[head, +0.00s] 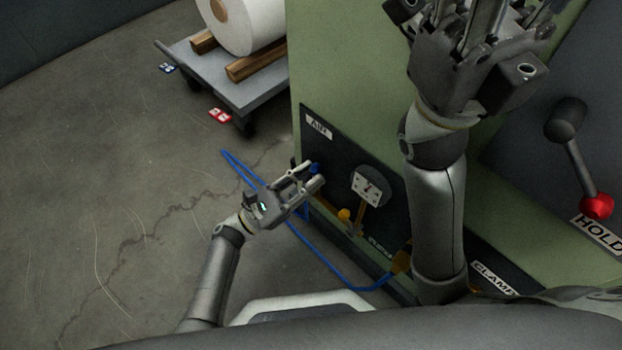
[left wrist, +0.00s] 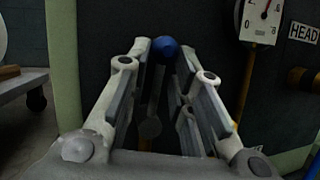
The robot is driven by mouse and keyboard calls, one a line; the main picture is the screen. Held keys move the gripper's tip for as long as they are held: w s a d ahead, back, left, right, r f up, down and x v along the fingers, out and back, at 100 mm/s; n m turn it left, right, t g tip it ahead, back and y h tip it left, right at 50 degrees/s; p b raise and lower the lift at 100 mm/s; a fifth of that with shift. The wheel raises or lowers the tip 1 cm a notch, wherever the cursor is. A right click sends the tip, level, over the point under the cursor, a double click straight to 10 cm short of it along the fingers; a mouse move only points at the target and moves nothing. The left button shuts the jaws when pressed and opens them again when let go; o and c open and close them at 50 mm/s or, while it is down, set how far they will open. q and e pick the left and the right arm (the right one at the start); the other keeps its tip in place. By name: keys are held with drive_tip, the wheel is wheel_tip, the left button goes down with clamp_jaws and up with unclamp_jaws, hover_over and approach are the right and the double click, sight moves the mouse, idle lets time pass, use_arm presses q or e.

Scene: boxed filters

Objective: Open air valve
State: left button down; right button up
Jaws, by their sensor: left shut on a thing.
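The air valve's blue knob (head: 314,169) sits on the dark panel below the AIR label (head: 319,127). It also shows in the left wrist view (left wrist: 167,48), between the far ends of my fingers. My left gripper (head: 306,178) is at the panel, with its fingers shut on the blue knob. The fingers partly hide the knob and its mount in the head view. My right gripper (head: 492,22) is raised high over the machine, away from the valve. Its fingertips run out of the top of the picture, so its opening is unclear.
A blue hose (head: 318,260) loops on the floor. A cart (head: 252,98) with a white roll stands behind. A red-tipped lever (head: 597,206) is at the right. The left floor is clear.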

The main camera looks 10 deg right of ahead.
use_arm(q)
drive_tip(key=shift+w+a+n+t, duration=0.25)
drive_tip(key=shift+n+t, duration=0.35)
drive_tip(key=shift+n, duration=0.4)
drive_tip(key=c, duration=1.3)
unclamp_jaws()
drive_tip(key=shift+a, duration=0.1)
drive_tip(key=v, duration=1.2)
